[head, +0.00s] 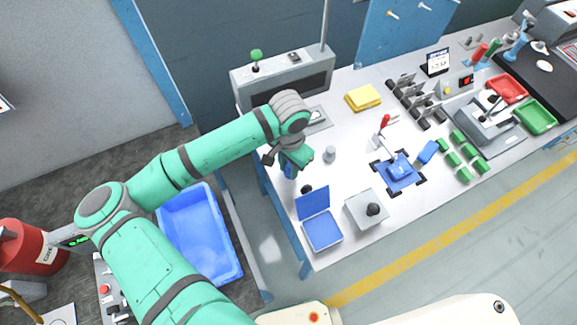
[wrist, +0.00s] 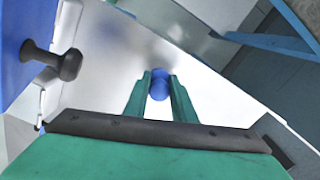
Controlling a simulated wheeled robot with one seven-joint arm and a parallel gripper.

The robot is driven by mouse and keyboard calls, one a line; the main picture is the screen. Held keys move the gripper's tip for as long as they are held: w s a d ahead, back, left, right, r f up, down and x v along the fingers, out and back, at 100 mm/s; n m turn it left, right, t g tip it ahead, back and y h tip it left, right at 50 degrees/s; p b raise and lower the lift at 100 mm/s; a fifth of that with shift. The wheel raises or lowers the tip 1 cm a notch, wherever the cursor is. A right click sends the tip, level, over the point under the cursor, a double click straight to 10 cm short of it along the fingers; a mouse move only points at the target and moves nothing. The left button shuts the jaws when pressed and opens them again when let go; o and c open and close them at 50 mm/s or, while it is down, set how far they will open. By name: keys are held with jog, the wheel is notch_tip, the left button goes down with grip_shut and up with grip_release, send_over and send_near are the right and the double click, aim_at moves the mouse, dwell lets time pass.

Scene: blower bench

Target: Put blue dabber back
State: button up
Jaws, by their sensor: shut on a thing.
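My gripper (head: 290,163) is over the left end of the bench, pointing down. Its green fingers also show in the wrist view (wrist: 160,78), shut on the blue dabber (wrist: 160,88). The dabber's rounded blue end shows between the fingers, and a bit of its blue (head: 290,172) shows below the gripper in the head view. The rest of the dabber is hidden by the fingers. I cannot tell whether it touches the bench top.
A blue box with raised lid (head: 322,231) and black knob (head: 306,189) stands close by on the bench (head: 345,185). A grey box with a black knob (head: 365,209) is right of it. A small grey cylinder (head: 329,154) stands just right of my gripper. A blue bin (head: 200,235) is below left.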

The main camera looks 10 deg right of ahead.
jog(key=o, duration=1)
jog(key=shift+f, duration=0.1)
jog(key=shift+c, duration=0.2)
notch_tip(320, 180, up, 12)
